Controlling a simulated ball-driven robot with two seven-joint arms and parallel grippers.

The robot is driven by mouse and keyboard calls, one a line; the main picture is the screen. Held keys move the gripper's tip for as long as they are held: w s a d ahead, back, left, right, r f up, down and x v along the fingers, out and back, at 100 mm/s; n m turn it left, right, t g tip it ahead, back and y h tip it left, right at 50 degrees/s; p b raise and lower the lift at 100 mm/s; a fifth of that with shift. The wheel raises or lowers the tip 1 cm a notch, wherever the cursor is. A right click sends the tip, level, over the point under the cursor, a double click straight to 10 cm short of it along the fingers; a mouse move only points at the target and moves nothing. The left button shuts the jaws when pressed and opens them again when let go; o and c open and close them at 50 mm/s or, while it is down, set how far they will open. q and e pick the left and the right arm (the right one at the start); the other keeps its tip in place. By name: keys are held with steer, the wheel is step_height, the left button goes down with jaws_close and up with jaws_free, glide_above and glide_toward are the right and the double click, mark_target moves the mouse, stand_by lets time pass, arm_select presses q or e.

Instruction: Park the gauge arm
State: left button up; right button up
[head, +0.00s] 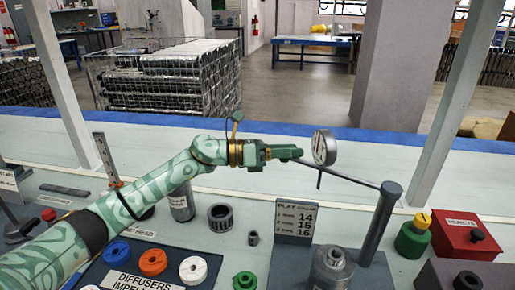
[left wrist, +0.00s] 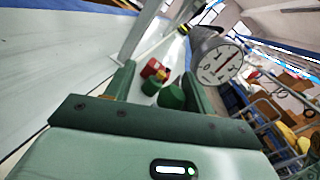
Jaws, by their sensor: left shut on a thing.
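The gauge arm (head: 355,180) is a thin grey rod running from the top of a dark grey post (head: 383,220) up and left. A round white dial gauge (head: 324,148) sits near its far end, with a thin stem pointing down; the dial also shows in the left wrist view (left wrist: 220,64). My left gripper (head: 292,152) is at the arm's free end, just left of the dial, and is shut on it. In the left wrist view a green cylinder (left wrist: 171,97) shows between the fingers. The exact grip is partly hidden. My right gripper is in neither view.
A play gauge sign (head: 296,218) stands below the arm, beside a grey metal cylinder (head: 332,265). A green fixture with a yellow top (head: 412,238) and a red rejects box (head: 464,238) stand right of the post.

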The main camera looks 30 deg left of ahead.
arm_select(q)
steer(key=p+v, duration=0.2)
steer(key=v, duration=1.3)
steer(key=shift+w+p, duration=0.15)
steer(key=shift+p, duration=0.2)
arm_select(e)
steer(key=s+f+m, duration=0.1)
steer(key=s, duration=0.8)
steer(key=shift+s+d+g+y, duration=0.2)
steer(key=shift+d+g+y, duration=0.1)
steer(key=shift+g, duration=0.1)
